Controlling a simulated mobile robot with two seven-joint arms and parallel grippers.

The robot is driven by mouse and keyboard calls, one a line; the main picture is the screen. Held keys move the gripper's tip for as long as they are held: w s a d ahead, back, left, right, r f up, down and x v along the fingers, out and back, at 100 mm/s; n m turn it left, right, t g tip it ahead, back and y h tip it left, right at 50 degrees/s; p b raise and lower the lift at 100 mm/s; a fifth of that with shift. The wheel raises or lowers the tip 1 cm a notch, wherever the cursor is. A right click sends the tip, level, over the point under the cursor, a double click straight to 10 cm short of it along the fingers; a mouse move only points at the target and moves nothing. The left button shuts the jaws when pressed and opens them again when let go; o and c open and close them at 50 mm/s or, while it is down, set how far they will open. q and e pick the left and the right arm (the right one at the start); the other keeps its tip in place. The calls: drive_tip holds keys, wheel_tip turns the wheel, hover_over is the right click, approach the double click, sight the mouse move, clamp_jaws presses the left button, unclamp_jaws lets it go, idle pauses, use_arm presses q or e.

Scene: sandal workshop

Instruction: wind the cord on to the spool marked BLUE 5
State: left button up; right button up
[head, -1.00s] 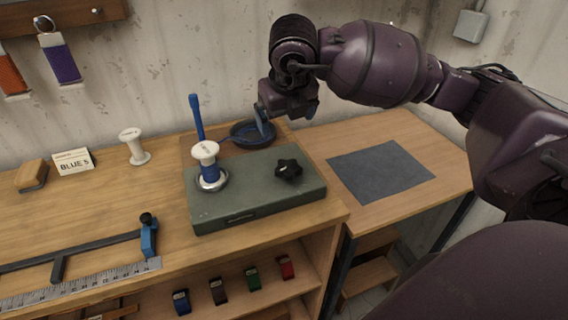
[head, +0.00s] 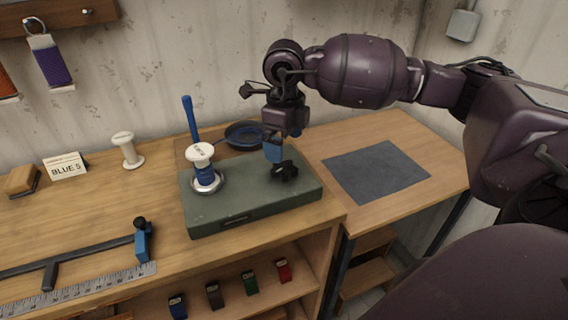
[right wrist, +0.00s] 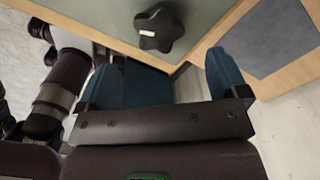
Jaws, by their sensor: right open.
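A white-topped spool (head: 201,153) with blue cord wound around its core stands upright on a metal seat of the green winder box (head: 235,207). A black star knob (head: 285,171) sits on the right of the box and also shows in the right wrist view (right wrist: 158,28). A dark blue round dish or coil (head: 245,135) lies behind the box. A card reading BLUE 5 (head: 65,167) stands at the left. My right gripper (head: 274,158) is open, empty and pointing down close to the knob; its blue fingers are spread in the right wrist view (right wrist: 175,80). My left gripper is out of view.
A bare white spool (head: 127,151) stands behind the box's left. An upright blue handle (head: 190,118) rises behind the winder. A grey mat (head: 375,174) on the right bench is clear.

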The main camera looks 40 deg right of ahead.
sight(284, 167)
wheel_tip(284, 167, down, 7)
drive_tip(key=shift+r, duration=0.1)
idle(0.4)
drive_tip(key=c, duration=0.9)
